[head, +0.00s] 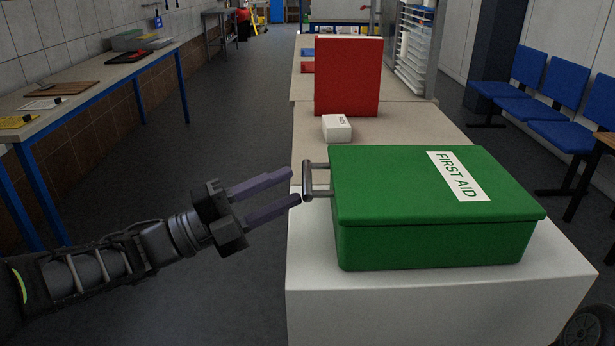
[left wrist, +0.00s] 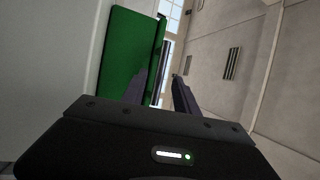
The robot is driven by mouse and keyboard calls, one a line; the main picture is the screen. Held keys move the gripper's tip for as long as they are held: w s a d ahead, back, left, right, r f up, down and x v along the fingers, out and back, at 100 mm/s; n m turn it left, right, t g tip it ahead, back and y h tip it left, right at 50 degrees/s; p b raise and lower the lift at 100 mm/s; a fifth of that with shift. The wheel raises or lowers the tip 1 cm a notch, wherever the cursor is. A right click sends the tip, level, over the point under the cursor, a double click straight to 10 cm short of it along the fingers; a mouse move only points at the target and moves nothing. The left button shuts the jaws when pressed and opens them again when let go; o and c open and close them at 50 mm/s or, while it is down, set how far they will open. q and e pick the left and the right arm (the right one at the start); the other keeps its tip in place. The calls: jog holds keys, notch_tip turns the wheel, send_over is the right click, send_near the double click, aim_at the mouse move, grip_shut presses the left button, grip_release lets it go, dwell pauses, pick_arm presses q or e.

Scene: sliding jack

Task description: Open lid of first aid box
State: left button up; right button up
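The green first aid box (head: 400,240) stands on a white-topped surface, with its lid (head: 390,180) closed and a white "FIRST AID" label on top. A dark metal handle (head: 308,181) sticks out from the lid's left side. My left gripper (head: 294,187) is open and empty, its two fingers pointing right, with the fingertips just left of the handle. In the left wrist view the green box (left wrist: 128,60) is at left, beyond the left finger. My right gripper is not in view.
The white surface (head: 350,310) carries the box. Behind it are a small white box (head: 337,130) and a tall red box (head: 348,78). A workbench (head: 90,85) runs along the left wall, and blue chairs (head: 530,85) line the right. The floor left of the box is clear.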

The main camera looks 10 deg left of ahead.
aim_at(307, 175)
pick_arm(q)
jog(key=x, duration=0.5)
jog(key=shift+c, duration=0.2)
grip_shut()
dwell(1.2)
